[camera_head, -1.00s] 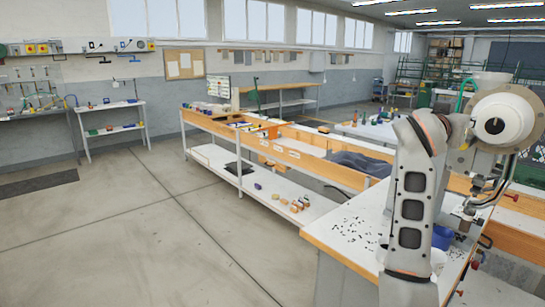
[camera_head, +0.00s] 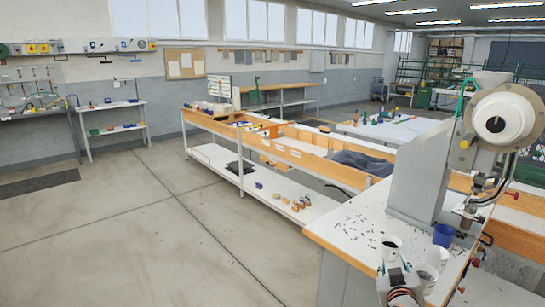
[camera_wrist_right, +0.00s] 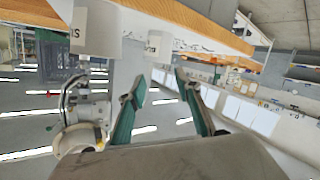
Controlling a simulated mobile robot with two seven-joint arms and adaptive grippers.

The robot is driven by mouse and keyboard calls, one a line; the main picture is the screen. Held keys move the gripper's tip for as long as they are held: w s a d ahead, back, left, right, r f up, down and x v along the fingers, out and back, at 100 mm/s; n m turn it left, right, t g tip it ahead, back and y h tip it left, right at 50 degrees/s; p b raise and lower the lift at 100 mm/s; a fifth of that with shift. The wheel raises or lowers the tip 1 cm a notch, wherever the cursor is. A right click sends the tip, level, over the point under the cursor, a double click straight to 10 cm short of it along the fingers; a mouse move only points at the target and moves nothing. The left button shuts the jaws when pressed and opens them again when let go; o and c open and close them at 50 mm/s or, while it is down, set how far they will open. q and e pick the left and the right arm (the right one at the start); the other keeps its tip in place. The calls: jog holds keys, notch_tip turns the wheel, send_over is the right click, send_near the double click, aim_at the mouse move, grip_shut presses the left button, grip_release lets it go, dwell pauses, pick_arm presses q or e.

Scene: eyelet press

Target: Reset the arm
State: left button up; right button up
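My right gripper (camera_head: 395,269) is low at the bottom right of the head view, over the near part of the white bench top. In the right wrist view my right gripper (camera_wrist_right: 161,77) shows two teal fingers spread apart, with nothing between them. A white cup with a dark inside (camera_head: 390,247) is just beyond the fingertips in the head view. Two white cups with dark lettering show in the wrist view, a large one (camera_wrist_right: 95,30) and a smaller one (camera_wrist_right: 158,46) past the fingertips. I cannot tell whether a finger touches a cup. My left gripper is out of view.
The eyelet press (camera_head: 497,118) stands on the bench (camera_head: 345,225), right of my gripper. A blue cup (camera_head: 443,235) and other white cups (camera_head: 437,258) stand nearby. Small dark pieces lie scattered on the bench top. The floor (camera_head: 150,235) at left is clear.

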jog(key=s+a+f+n+g+y, duration=0.1)
jog(key=s+a+f+n+y, duration=0.15)
jog(key=s+f, duration=0.6)
jog(key=s+a+f+n+g+y, duration=0.15)
jog(key=s+a+f, duration=0.25)
jog(key=s+f, duration=0.45)
jog(key=s+a+f+y, duration=0.1)
jog(key=s+a+f, duration=0.2)
jog(key=s+f, duration=0.2)
jog(key=s+a+f+g+y, duration=0.1)
jog(key=s+f, duration=0.3)
jog(key=s, duration=0.7)
jog(key=shift+a+f+y, duration=0.4)
jog(key=shift+a+y, duration=0.1)
jog(key=shift+a, duration=0.4)
jog(key=shift+s+g, duration=0.1)
jog(key=shift+g, duration=0.15)
